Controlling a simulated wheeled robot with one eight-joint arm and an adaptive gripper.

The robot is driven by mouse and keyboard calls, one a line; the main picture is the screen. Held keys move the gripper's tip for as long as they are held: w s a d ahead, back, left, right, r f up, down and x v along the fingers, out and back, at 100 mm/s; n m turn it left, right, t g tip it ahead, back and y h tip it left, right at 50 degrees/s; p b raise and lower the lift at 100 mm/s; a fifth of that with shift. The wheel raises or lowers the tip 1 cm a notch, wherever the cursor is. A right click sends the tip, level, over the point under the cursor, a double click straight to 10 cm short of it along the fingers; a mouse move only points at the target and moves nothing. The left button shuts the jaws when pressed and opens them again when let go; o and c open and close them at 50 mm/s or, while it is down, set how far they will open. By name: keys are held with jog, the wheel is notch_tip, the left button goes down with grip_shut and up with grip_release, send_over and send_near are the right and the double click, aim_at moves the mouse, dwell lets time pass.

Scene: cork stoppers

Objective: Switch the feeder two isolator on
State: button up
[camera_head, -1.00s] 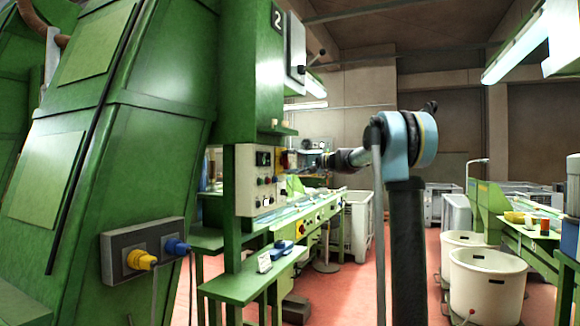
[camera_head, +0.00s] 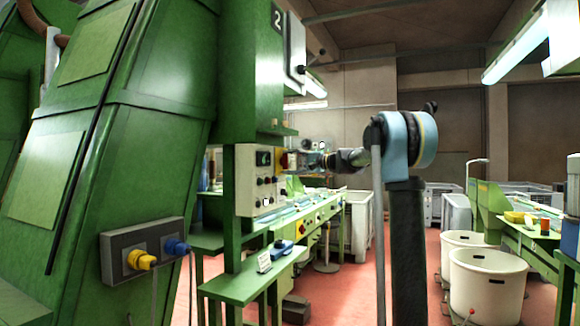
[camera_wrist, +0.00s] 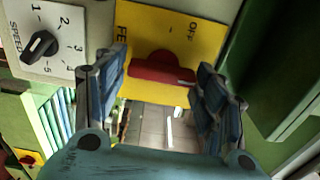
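The isolator is a yellow plate (camera_wrist: 160,25) with a red handle (camera_wrist: 162,68), filling the upper middle of the wrist view. The letters "FE" and the word "OFF" show on the plate; the rest of the label is hidden. The handle lies crosswise. My gripper (camera_wrist: 162,75) is open, with one blue-padded finger on each side of the handle; I cannot tell if either touches it. In the head view, the isolator (camera_head: 283,160) is small at the panel's right edge, with my gripper (camera_head: 312,160) just right of it.
A white speed dial with a black knob (camera_wrist: 40,46) is left of the isolator. A green cabinet side (camera_wrist: 285,75) is close on the right. In the head view, the control panel (camera_head: 250,205) hangs below a green cabinet marked 2, above a green shelf (camera_head: 240,286).

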jog(key=shift+o, duration=0.8)
jog(key=v, duration=1.2)
jog(key=s+f+n+g+h, duration=0.25)
jog(key=s+f+h, duration=0.55)
jog(key=s+f, duration=1.55)
jog(key=s+d+f+h, duration=0.3)
jog(key=s+d+f, duration=0.2)
jog(key=s+f, duration=0.3)
jog(key=s+d+f+n+g+h, duration=0.1)
jog(key=s+d+f+h, duration=0.2)
jog(key=s+f, duration=0.6)
jog(key=s+d+f+n+h, duration=0.1)
jog(key=s+d+f+h, duration=0.2)
jog(key=s+d+f, duration=0.5)
jog(key=shift+f, duration=0.55)
